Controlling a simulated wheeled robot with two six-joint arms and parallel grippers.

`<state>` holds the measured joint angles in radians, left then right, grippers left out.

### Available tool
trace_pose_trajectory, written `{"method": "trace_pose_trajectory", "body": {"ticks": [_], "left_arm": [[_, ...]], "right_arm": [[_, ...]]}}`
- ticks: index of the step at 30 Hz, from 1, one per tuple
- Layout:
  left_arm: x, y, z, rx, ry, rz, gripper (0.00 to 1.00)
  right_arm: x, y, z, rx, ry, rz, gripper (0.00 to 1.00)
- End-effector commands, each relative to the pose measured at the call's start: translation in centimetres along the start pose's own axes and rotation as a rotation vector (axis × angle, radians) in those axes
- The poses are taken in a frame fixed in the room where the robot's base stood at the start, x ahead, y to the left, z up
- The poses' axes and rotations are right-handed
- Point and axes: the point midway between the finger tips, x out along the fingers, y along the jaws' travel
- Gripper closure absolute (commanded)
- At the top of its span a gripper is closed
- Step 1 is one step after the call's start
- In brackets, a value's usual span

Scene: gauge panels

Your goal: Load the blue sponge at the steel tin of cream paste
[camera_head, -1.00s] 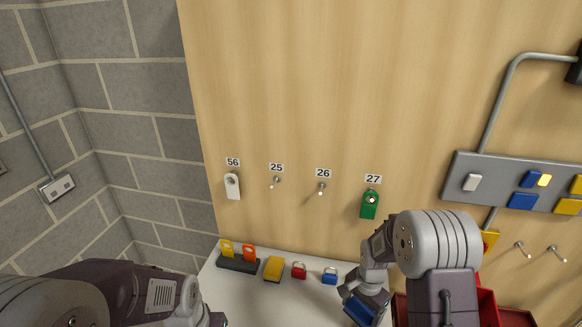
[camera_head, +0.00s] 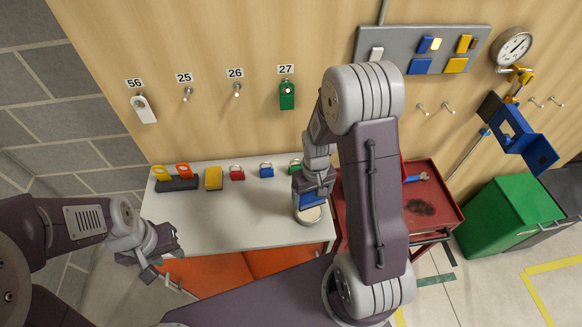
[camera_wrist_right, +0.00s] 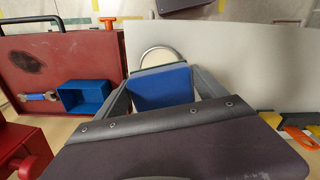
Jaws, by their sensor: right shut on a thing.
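The blue sponge (camera_head: 312,199) is held in my right gripper (camera_head: 313,192) and points down at the round steel tin (camera_head: 309,216) at the right end of the white table. In the right wrist view the sponge (camera_wrist_right: 162,88) sits between the two fingers, and the tin's rim (camera_wrist_right: 157,50) shows beyond it. The sponge covers most of the tin, and I cannot tell whether it touches the paste. My left gripper (camera_head: 160,278) is open and empty in front of the table's left side.
A green bin (camera_head: 505,215) is farther right.

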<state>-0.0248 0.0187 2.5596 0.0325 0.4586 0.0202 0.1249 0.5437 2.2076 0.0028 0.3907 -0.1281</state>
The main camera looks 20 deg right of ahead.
Motion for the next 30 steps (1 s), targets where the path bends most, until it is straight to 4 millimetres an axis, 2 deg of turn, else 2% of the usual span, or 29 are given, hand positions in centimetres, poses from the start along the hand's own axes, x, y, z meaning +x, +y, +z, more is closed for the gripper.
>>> {"method": "trace_pose_trajectory", "body": {"ticks": [1, 8, 22, 30], "left_arm": [[-0.6, 0.0, -0.1, 0.000, -0.001, 0.000, 0.64], [0.2, 0.0, 0.1, 0.000, -0.001, 0.000, 0.64], [5.1, -0.1, 0.6, 0.000, -0.001, 0.000, 0.64], [5.2, -0.1, 0.6, 0.000, -0.001, 0.000, 0.64]], "right_arm": [[-0.3, 0.2, 0.1, 0.001, -0.002, 0.000, 0.51], [0.6, 0.3, 0.1, 0.000, 0.000, 0.000, 0.51], [5.9, 0.2, 0.1, 0.000, -0.001, 0.000, 0.51], [6.1, 0.2, 0.1, 0.001, 0.000, 0.000, 0.51]]}}
